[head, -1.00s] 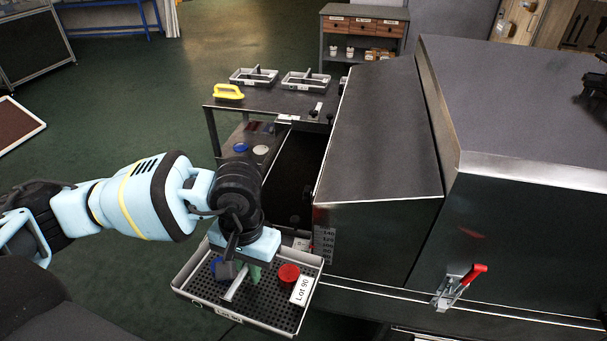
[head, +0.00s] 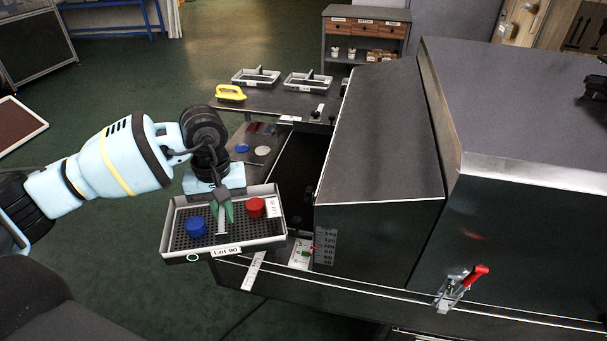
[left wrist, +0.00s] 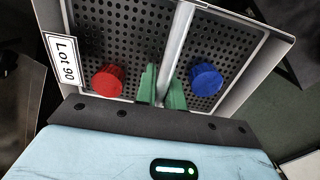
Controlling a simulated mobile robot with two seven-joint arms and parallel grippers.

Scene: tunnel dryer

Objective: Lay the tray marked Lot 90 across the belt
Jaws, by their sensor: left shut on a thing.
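The Lot 90 tray (head: 186,247) is a grey perforated tray with a central bar, carrying a blue knob-shaped piece (head: 195,226) and a red one (head: 256,207). My left gripper (head: 222,212) is shut on the tray's central bar and holds the tray in the air, left of the belt opening. In the left wrist view the green fingers (left wrist: 162,88) close on the bar, with the red piece (left wrist: 108,82) and blue piece (left wrist: 206,80) on either side. My right gripper is not seen.
Two similar trays (head: 306,82) and a yellow handled tool (head: 230,93) sit on the table behind the belt. The dryer hood (head: 380,135) stands right of the belt. A red-handled clamp (head: 461,285) is on its front, and a scale plate (head: 326,246) is near the belt's near end.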

